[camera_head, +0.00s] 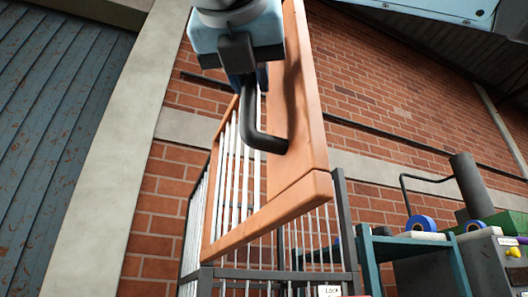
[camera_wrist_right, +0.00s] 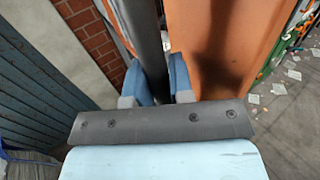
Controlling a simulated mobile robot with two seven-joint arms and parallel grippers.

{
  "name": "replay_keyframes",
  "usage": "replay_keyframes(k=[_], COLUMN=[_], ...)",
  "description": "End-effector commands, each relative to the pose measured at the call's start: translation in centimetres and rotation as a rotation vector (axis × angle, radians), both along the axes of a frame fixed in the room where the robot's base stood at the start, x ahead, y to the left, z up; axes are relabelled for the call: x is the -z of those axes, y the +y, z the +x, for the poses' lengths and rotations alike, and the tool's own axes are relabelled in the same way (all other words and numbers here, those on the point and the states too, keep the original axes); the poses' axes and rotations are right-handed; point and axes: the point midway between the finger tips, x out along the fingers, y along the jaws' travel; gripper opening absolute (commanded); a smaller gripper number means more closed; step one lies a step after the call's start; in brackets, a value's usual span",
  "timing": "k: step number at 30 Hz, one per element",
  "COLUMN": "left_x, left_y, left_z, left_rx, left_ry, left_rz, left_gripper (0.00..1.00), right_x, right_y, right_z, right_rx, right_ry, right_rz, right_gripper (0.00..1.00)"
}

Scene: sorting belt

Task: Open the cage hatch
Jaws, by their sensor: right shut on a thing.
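The cage hatch (camera_head: 312,110) is an orange frame with pale bars. In the head view it stands at an angle to the dark cage frame (camera_head: 345,225), swung out toward me, its handled edge nearest. A black bent handle (camera_head: 262,138) sits on that edge. My right gripper (camera_head: 252,78) is shut on the upper part of the handle. In the right wrist view, the blue fingers of the right gripper (camera_wrist_right: 158,85) close on both sides of the black handle bar (camera_wrist_right: 150,45), beside the orange hatch surface (camera_wrist_right: 235,45). My left gripper is not in view.
A brick wall (camera_head: 400,110) is behind the cage. A teal stand (camera_head: 410,243) with a blue tape roll (camera_head: 420,224) and a grey box (camera_head: 488,262) are at the lower right. A grey-blue corrugated surface (camera_head: 50,120) is at the left.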

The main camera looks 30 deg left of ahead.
Motion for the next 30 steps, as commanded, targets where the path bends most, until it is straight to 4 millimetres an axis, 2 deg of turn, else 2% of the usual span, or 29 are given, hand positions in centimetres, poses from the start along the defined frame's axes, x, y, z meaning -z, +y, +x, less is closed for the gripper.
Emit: replay_keyframes(k=[17, 18, 21, 30], left_x=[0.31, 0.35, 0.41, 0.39], left_y=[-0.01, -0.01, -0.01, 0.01], left_z=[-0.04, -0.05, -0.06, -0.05], left_rx=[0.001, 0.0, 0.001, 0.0], left_ry=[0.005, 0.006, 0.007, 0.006], left_rz=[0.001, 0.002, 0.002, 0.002], left_gripper=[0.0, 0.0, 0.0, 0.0], right_x=[0.05, 0.05, 0.06, 0.03], right_y=[0.52, 0.52, 0.51, 0.41], right_z=[-0.42, -0.42, -0.42, -0.57], right_rx=[-0.001, -0.001, -0.001, 0.0], right_ry=[0.0, 0.0, 0.0, -0.001], right_rz=[-0.003, -0.003, -0.002, -0.002], right_gripper=[0.0, 0.26, 0.46, 0.46])
